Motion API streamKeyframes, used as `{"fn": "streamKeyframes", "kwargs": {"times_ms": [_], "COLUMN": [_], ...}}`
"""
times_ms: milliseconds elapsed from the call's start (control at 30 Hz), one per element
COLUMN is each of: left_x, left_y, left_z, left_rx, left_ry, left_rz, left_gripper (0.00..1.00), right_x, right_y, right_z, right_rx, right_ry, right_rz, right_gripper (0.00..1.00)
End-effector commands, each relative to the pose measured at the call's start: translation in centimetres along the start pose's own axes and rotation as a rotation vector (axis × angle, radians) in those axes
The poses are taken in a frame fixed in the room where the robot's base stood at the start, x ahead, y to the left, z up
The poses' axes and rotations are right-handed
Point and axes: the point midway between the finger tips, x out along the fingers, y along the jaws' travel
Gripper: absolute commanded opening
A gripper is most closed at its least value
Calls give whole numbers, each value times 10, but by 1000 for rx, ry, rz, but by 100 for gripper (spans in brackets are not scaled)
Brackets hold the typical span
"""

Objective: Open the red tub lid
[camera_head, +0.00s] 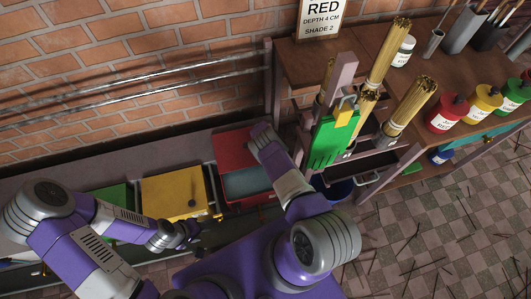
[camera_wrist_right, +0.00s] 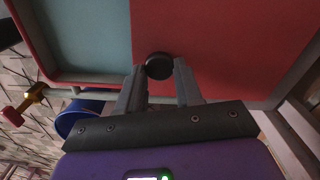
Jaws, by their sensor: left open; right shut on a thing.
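The red tub (camera_head: 272,197) stands at the right end of the row of tubs by the wall. Its red lid (camera_head: 233,148) is off the near part, where a blue-grey surface (camera_head: 247,182) shows. I cannot tell whether the lid is slid back or tilted. In the right wrist view, my right gripper (camera_wrist_right: 159,82) is shut on the lid's round black knob (camera_wrist_right: 158,66); the red lid (camera_wrist_right: 225,45) fills the right side. In the head view my right arm hides that gripper's fingers. My left gripper (camera_head: 186,234) is open and empty in front of the yellow tub.
The yellow tub (camera_head: 172,194) and green tub (camera_head: 115,202) stand to the left, lids on. Metal rails (camera_head: 130,95) run along the brick wall. A wooden bench (camera_head: 300,62) with incense bundles, a green extruder part (camera_head: 328,142) and colour jars stands right. A blue bucket (camera_head: 335,189) sits beside it.

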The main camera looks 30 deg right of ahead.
Motion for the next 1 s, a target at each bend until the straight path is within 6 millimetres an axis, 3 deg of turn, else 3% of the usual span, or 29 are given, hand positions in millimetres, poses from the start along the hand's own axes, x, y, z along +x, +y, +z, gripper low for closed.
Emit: {"fn": "streamKeyframes", "kwargs": {"times_ms": [233, 267, 400, 733, 1000], "left_x": [0, 0, 0, -2, -24], "left_y": [0, 0, 0, 1, 9], "left_z": [0, 0, 0, 0, 1], "left_rx": [0, 0, 0, 0, 0], "left_ry": [0, 0, 0, 0, 0], "left_rz": [0, 0, 0, 0, 0], "left_gripper": [43, 43, 43, 43, 43], "right_x": [0, 0, 0, -4, -48], "right_y": [0, 0, 0, 0, -1], "right_z": [0, 0, 0, 0, 0], "right_rx": [2, 2, 2, 1, 2], "right_ry": [-1, -1, -1, 0, 0], "right_rz": [-1, -1, -1, -1, -3], "right_gripper": [0, 38, 59, 61, 61]}}
